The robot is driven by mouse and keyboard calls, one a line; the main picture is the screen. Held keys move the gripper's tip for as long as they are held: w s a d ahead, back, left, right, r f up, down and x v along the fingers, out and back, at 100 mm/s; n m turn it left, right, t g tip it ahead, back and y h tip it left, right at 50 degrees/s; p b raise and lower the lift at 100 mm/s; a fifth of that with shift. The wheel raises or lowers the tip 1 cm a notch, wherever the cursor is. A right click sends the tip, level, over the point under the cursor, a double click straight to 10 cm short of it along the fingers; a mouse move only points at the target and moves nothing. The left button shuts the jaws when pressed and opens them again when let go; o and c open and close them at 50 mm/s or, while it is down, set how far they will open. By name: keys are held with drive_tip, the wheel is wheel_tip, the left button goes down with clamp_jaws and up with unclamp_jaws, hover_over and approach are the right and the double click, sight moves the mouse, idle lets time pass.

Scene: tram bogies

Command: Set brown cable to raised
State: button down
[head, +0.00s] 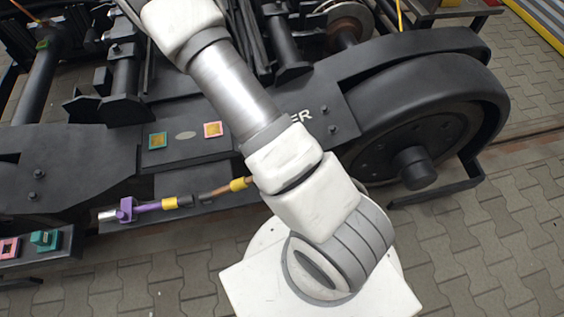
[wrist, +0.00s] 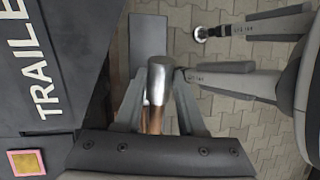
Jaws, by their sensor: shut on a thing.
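The brown cable (head: 216,192) leads right from the dark ledge in the head view, with a yellow band (head: 240,184) where it passes behind my arm. In the wrist view its silver metal end (wrist: 160,80) and a brown stretch (wrist: 153,120) lie between the fingers of my gripper (wrist: 160,92). The gripper is shut on the cable near this end. In the head view my arm hides the gripper and the cable's end.
A purple cable (head: 150,207) with a purple clip (head: 126,209) lies to the left. Pink- (head: 212,129) and green-framed (head: 158,140) plates are on the black bogie frame (head: 95,150). A teal block (head: 44,240) is at lower left. A large wheel (head: 440,135) stands at right.

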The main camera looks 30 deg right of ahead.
drive_tip(key=shift+w+a+r+g+h+p, duration=0.1)
drive_tip(key=shift+a+r+h+p, duration=0.2)
drive_tip(key=shift+r, duration=0.2)
drive_tip(key=shift+w+a+r+g+h+p, duration=0.1)
drive_tip(key=shift+a+r+h+p, duration=0.15)
drive_tip(key=shift+r+p, duration=0.25)
drive_tip(key=shift+w+a+r+g+h+p, duration=0.1)
drive_tip(key=shift+a+r+h+p, duration=0.2)
drive_tip(key=shift+r, duration=0.25)
drive_tip(key=c, duration=0.5)
unclamp_jaws()
drive_tip(key=p+v, duration=0.3)
drive_tip(key=v, duration=1.4)
drive_tip(key=shift+r+p, duration=0.2)
drive_tip(key=shift+p, duration=0.1)
